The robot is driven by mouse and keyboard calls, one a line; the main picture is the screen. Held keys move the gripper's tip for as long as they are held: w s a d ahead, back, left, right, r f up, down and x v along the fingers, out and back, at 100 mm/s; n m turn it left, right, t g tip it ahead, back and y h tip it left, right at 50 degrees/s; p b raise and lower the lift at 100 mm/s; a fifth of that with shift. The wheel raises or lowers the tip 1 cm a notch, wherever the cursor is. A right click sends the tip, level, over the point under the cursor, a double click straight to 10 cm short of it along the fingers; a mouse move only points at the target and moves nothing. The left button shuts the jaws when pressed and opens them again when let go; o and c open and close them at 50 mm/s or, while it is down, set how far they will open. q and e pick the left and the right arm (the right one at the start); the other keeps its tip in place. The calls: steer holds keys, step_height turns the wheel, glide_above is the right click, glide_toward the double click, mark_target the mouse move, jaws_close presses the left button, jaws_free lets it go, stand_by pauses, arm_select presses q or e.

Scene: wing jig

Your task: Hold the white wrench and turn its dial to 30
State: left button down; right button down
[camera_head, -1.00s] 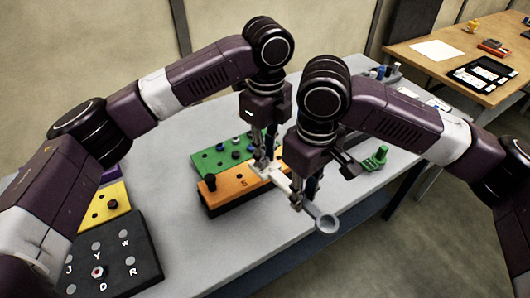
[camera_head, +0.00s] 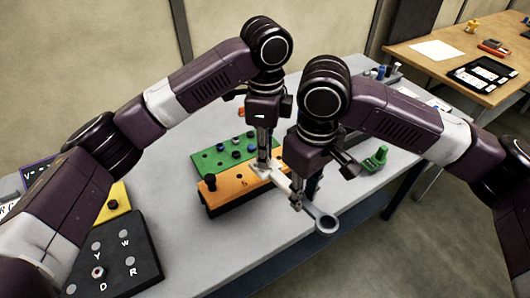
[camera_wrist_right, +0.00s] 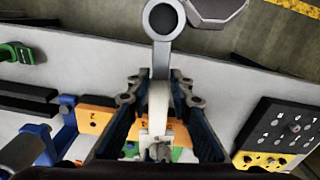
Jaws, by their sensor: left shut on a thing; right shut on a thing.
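The white wrench (camera_head: 311,207) is held out level over the orange block, its ring end pointing to the lower right. It also shows in the right wrist view (camera_wrist_right: 160,90), with the ring at the top. My right gripper (camera_head: 297,203) is shut on the wrench's handle; its fingers stand either side of the shaft in the right wrist view (camera_wrist_right: 158,92). My left gripper (camera_head: 262,165) is shut on the wrench's other end, where the dial would be. The dial and its number are hidden or too small to read.
Below the wrench lie an orange block (camera_head: 225,194) and a green block (camera_head: 212,162) with pegs. A black lettered board (camera_head: 120,258) lies at the lower left. A green clamp-like part (camera_head: 376,158) stands on the right. The grey table (camera_head: 175,180) is clear between them.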

arm_select(q)
steer(key=shift+d, duration=0.1)
steer(key=c, duration=1.8)
jaws_free()
steer(key=shift+c, duration=0.2)
steer(key=shift+r, duration=0.1)
step_height(320, 180, up, 12)
steer(key=shift+w, duration=0.15)
